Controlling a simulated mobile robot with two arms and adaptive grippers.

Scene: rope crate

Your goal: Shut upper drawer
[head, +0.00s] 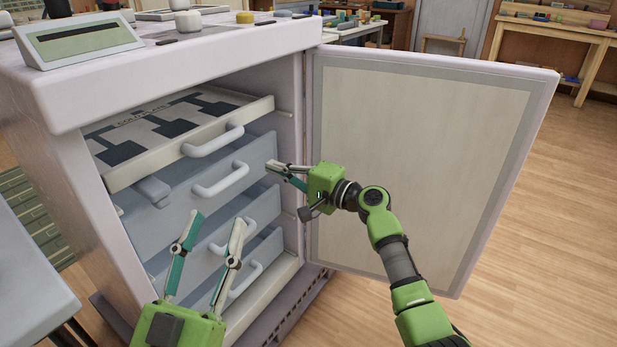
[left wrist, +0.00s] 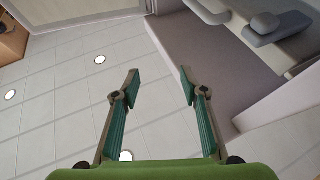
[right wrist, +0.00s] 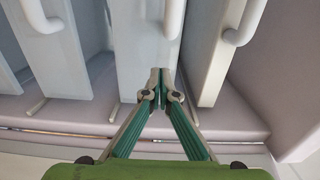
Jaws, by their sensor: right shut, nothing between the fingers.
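The upper drawer (head: 140,172) has a cream front with a white handle (head: 212,142). It stands partly out of the cabinet, and its inside with dark printed shapes shows from above. It is the pale panel (right wrist: 222,70) at the right in the right wrist view. My right gripper (head: 272,167) is shut and empty, by the right end of the blue-grey drawer below. In the right wrist view its tips (right wrist: 160,76) are at that drawer's front (right wrist: 145,45); contact is unclear. My left gripper (head: 216,220) is open and empty, pointing up before the lower drawers; its tips (left wrist: 158,73) show apart.
The white cabinet (head: 75,95) holds several drawers with white handles. Its door (head: 420,150) stands wide open on the right, behind my right arm. A display box (head: 80,38) and knobs sit on top. A grey table (head: 30,270) is at the left. Wood floor is free at the right.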

